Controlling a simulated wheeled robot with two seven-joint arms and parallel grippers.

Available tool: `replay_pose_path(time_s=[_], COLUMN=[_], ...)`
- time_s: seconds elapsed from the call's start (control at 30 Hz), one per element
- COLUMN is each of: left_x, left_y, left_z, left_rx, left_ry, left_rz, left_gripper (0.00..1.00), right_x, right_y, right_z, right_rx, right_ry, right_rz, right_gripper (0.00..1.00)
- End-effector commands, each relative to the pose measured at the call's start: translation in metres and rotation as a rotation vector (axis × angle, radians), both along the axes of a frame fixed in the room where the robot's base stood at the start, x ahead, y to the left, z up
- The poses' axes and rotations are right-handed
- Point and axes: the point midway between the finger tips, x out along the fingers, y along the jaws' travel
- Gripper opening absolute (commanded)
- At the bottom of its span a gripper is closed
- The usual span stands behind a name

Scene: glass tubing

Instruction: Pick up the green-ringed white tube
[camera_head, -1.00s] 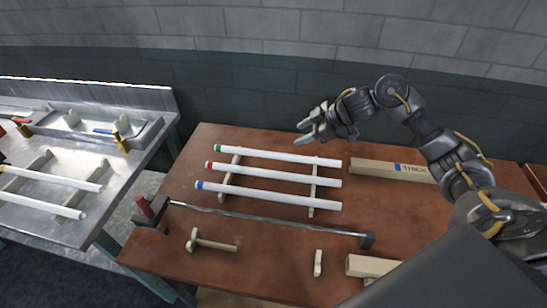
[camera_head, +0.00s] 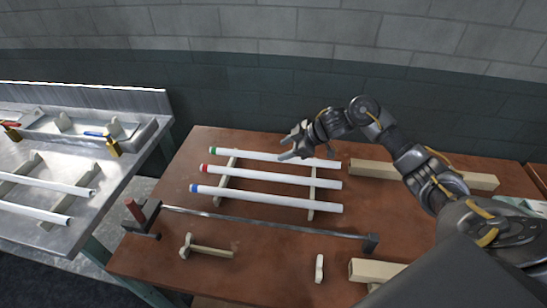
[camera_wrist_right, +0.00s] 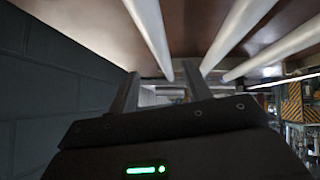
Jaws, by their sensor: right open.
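The green-ringed white tube (camera_head: 250,154) is the farthest of three white tubes lying side by side across two wooden supports on the brown table. Its green ring is at its left end. My right gripper (camera_head: 287,148) is open at this tube, covering part of it in the head view; nothing is held. In the right wrist view, the tube nearest the wall (camera_wrist_right: 150,30), which appears to be the green-ringed one, runs between the two open fingers (camera_wrist_right: 160,80). I cannot tell how high the fingers are above it. My left gripper is not in view.
The red-ringed tube (camera_head: 270,177) and blue-ringed tube (camera_head: 265,199) lie in front, close alongside. A long metal bar (camera_head: 270,222) lies nearer the front. A wooden block (camera_head: 375,169) lies to the right. A metal bench (camera_head: 110,190) with more tubes stands left.

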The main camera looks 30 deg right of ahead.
Motion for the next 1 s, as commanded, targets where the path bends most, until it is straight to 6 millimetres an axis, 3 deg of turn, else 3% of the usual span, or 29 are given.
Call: replay_pose_path(time_s=[0.17,0.5,0.8,1.0], left_x=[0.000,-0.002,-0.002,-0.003], left_y=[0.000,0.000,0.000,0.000], left_z=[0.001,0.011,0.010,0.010], left_rx=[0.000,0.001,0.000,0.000], left_ry=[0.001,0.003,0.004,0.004], left_rz=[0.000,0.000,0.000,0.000], left_gripper=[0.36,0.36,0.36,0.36], right_x=[0.002,0.022,0.024,0.024], right_y=[0.002,0.021,0.023,0.023], right_z=[-0.003,-0.038,-0.042,-0.042], right_rx=[0.001,0.002,0.000,-0.001], right_ry=[0.001,0.001,0.000,0.000], right_rz=[0.001,-0.001,0.001,0.001], right_gripper=[0.49,0.49,0.49,0.23])
